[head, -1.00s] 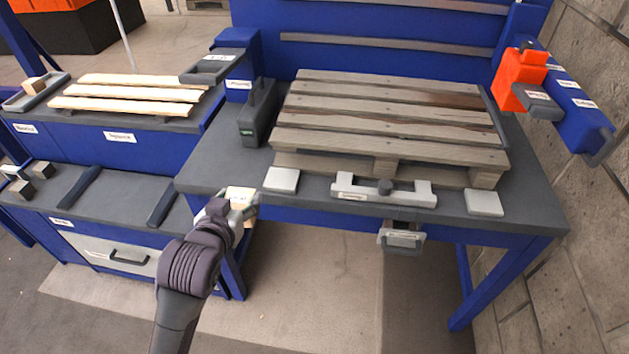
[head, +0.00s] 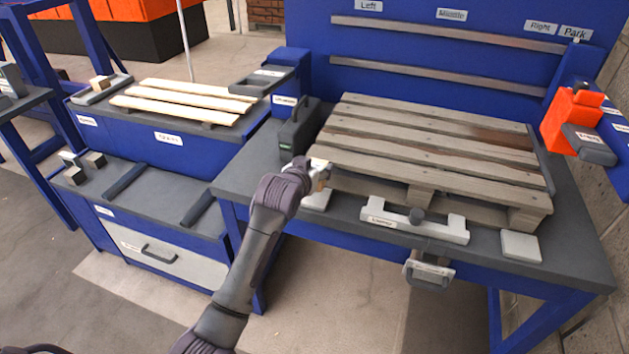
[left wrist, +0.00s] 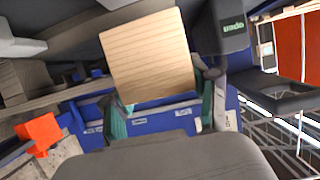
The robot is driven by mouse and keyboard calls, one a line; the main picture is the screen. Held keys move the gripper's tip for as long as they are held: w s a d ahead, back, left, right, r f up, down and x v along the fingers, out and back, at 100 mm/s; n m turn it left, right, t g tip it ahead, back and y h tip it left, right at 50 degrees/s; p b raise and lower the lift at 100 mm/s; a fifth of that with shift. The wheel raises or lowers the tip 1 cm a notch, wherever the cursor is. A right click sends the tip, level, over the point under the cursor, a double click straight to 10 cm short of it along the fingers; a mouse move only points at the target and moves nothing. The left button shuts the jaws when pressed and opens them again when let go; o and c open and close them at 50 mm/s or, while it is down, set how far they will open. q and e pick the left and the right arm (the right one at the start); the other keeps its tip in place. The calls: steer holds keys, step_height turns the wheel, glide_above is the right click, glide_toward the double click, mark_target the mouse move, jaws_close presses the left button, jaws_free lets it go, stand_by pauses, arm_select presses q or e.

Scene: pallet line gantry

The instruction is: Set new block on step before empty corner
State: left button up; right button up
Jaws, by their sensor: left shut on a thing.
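My left gripper (head: 318,172) is shut on a pale wooden block (head: 323,180), at the pallet's front left corner. In the left wrist view the block (left wrist: 148,55) shows large between the fingers (left wrist: 162,110). The grey wooden pallet (head: 430,140) lies on the workbench. Blocks show under its front edge at the middle and right; the left corner is partly hidden by my gripper. A light square step (head: 316,199) lies before that corner, just below my gripper. The block appears above it, apart. Another step (head: 521,246) lies before the right corner. My right gripper is out of view.
A dark upright case (head: 297,132) stands left of the pallet. An orange tool (head: 572,118) hangs at the right. A lower bench with a drawer (head: 165,257) stands left.

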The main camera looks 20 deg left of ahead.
arm_select(q)
steer(key=shift+w+f, duration=0.1)
steer(key=shift+f, duration=1.95)
steer(key=o, duration=1.2)
steer(key=shift+f, duration=0.15)
steer(key=v, duration=1.2)
steer(key=shift+p, duration=0.3)
